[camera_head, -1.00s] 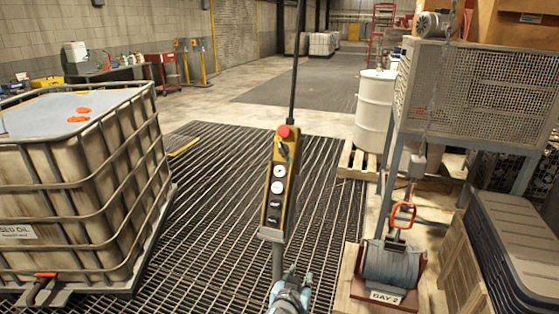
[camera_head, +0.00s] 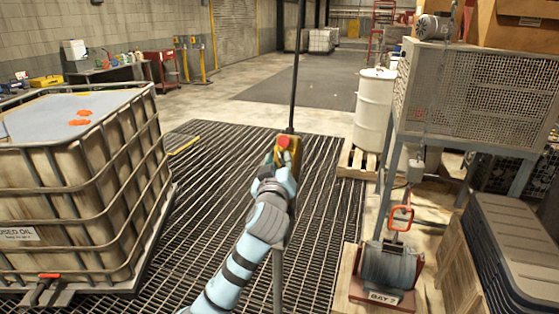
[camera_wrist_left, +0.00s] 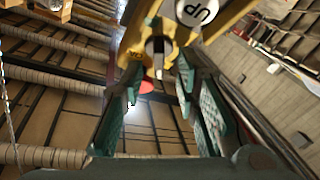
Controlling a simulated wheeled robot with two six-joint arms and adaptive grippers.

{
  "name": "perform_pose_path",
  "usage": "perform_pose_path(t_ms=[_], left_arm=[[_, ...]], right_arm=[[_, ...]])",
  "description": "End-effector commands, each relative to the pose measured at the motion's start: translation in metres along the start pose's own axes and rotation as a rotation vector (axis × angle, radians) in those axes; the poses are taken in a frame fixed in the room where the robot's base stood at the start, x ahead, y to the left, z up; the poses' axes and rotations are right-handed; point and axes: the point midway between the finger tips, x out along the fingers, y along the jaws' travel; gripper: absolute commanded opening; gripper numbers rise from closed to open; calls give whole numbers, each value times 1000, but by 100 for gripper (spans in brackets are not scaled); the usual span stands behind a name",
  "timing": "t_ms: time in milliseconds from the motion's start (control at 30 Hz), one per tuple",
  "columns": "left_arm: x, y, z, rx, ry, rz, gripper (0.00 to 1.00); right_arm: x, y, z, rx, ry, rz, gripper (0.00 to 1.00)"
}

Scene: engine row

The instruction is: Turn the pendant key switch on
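The yellow pendant (camera_head: 300,146) hangs from a dark cable, with a red button (camera_head: 284,142) at its top. My left arm hides most of its front in the head view. My left gripper (camera_head: 278,162) is at its upper part. In the left wrist view, the left gripper (camera_wrist_left: 160,65) is open, with teal-padded fingers apart. The dark key switch (camera_wrist_left: 158,47) with a pale mark shows between the fingertips; I cannot tell whether they touch it. The red button (camera_wrist_left: 147,87) and the white UP button (camera_wrist_left: 195,12) also show there. My right gripper is not in view.
A caged used-oil tank (camera_head: 80,190) stands at left.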

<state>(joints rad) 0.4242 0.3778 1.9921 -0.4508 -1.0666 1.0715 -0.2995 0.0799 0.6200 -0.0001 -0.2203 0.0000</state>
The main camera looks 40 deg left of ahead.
Motion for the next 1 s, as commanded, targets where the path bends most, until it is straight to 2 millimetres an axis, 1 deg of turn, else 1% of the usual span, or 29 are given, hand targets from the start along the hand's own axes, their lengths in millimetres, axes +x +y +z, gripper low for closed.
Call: perform_pose_path(t_ms=[100, 300, 467, 500, 767, 1000], left_arm=[[5, 0, 0, 0, 0, 1, 28], [5, 0, 1, 0, -1, 1, 28], [5, 0, 1, 1, -1, 1, 3], [5, 0, 1, 1, -1, 1, 0], [5, 0, 1, 5, -1, 3, 0], [5, -1, 0, 57, -1, 31, 0]], right_arm=[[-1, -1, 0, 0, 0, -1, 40], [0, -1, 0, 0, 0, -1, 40], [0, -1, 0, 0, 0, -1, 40], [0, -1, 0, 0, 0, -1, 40], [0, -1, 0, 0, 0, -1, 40], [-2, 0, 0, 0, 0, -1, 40]])
